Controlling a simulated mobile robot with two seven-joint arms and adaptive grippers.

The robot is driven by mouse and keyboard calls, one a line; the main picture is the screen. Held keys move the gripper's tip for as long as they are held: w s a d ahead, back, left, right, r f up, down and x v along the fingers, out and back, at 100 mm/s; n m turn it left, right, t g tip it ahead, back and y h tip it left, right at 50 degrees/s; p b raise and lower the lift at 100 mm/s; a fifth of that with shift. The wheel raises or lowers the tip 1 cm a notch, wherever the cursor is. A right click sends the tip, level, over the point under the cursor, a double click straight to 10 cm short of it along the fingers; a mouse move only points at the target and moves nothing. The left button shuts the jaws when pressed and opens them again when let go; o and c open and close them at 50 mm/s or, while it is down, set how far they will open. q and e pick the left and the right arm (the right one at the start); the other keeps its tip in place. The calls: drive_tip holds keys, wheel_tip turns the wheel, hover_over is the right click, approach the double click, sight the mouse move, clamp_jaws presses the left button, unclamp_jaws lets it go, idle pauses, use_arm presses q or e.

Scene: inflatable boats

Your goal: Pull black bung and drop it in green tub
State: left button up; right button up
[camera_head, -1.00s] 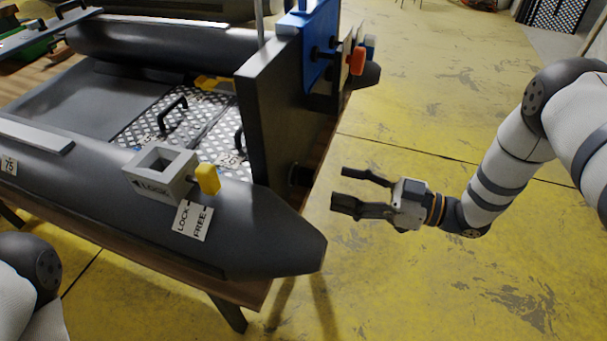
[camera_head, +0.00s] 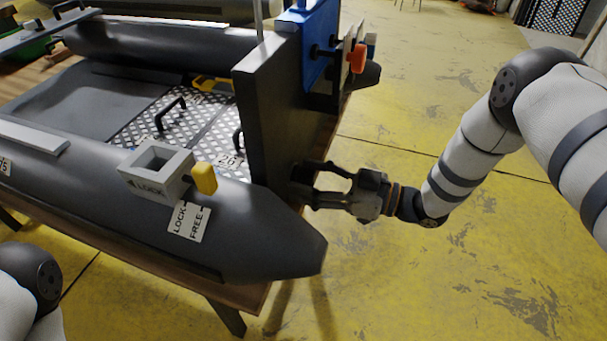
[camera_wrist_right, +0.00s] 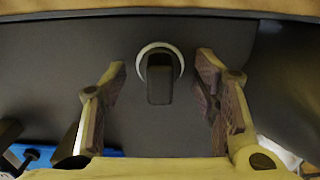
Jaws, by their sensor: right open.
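The black bung (camera_wrist_right: 160,82) sits in a pale ring on the dark transom (camera_head: 268,120) of the grey boat, seen in the right wrist view. In the head view my right gripper's fingers hide it. My right gripper (camera_head: 306,186) is open at the transom's outer face. In the right wrist view its fingers (camera_wrist_right: 162,72) stand either side of the bung, with a gap on both sides. A green object (camera_head: 36,46), possibly the green tub, shows partly at the far left. My left gripper is out of view.
The boat's grey tube end (camera_head: 285,240) lies just below my right gripper. A blue outboard bracket (camera_head: 318,45) with an orange knob (camera_head: 357,58) is mounted farther along the transom. A grey lock box (camera_head: 157,172) sits on the near tube. Yellow floor (camera_head: 450,270) is clear at right.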

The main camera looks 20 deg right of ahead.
sight(315, 181)
drive_tip(key=shift+c, duration=0.6)
idle(0.4)
clamp_jaws()
drive_tip(key=shift+p+v, duration=0.75)
drive_tip(key=shift+v, duration=2.25)
